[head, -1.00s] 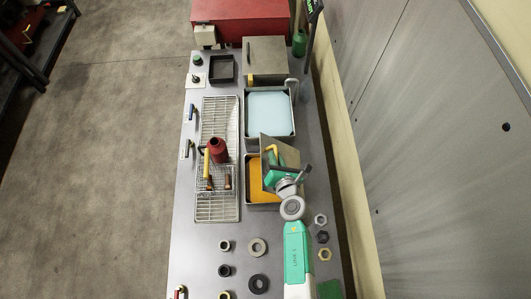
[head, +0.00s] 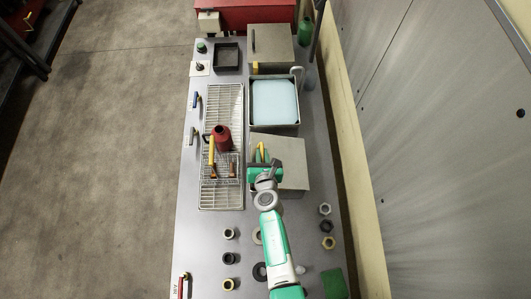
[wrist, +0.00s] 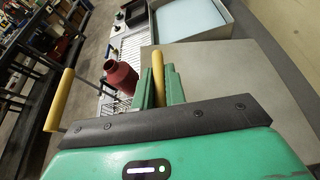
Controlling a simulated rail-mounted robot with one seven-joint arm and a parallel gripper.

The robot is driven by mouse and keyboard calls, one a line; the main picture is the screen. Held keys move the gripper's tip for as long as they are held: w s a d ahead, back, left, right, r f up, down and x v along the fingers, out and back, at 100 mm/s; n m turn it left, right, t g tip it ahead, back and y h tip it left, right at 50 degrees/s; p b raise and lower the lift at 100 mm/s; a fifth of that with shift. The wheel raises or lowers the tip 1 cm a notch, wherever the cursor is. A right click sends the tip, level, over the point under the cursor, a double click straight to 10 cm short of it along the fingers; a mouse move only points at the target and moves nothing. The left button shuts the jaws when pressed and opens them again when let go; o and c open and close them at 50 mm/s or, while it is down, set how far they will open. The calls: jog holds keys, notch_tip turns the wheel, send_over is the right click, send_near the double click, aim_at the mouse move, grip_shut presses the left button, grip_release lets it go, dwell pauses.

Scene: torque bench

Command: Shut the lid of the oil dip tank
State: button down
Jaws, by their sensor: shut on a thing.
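The oil dip tank's grey lid (head: 293,176) lies over the tank and looks flat. No orange oil shows, and the tank body is mostly hidden under the lid. My gripper (head: 262,160) is at the lid's left side, shut on the yellow lid handle (head: 261,150). In the wrist view the handle (wrist: 158,72) stands between my green fingers (wrist: 158,90), and the lid (wrist: 220,70) spreads to the right of them.
An open tank of pale blue liquid (head: 274,102) stands behind, with another lidded tank (head: 272,44) beyond. To the left, a red bottle (head: 222,138) and a yellow-handled basket (head: 220,172) stand on a wire rack (head: 226,100). Rings and nuts (head: 325,209) lie at the front.

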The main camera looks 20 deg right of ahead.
jog(key=shift+w+a+f+n+h+b, duration=0.15)
jog(key=shift+a+f+n+b, duration=0.1)
jog(key=shift+f, duration=0.25)
jog(key=shift+w+a+f+n+h+b, duration=0.1)
jog(key=shift+a+f+n+b, duration=0.1)
jog(key=shift+f, duration=0.3)
jog(key=shift+w+a+f+n+h+b, duration=0.15)
jog(key=shift+a+f+b, duration=0.1)
jog(key=shift+f, duration=0.25)
jog(key=f, duration=0.1)
jog(key=f+n+b, duration=0.1)
jog(key=shift+w+a+f+g+h+b, duration=0.1)
jog(key=shift+a+f+g+h+b, duration=0.2)
jog(key=shift+a+f+h, duration=0.1)
jog(key=c, duration=1.5)
grip_release()
jog(key=shift+o, duration=0.2)
jog(key=p+v, duration=0.4)
jog(key=v, duration=0.3)
jog(key=shift+w+d+r, duration=0.1)
jog(key=shift+r, duration=0.05)
jog(key=shift+s+a+r, duration=0.1)
jog(key=shift+s+a, duration=0.1)
jog(key=shift+s, duration=0.25)
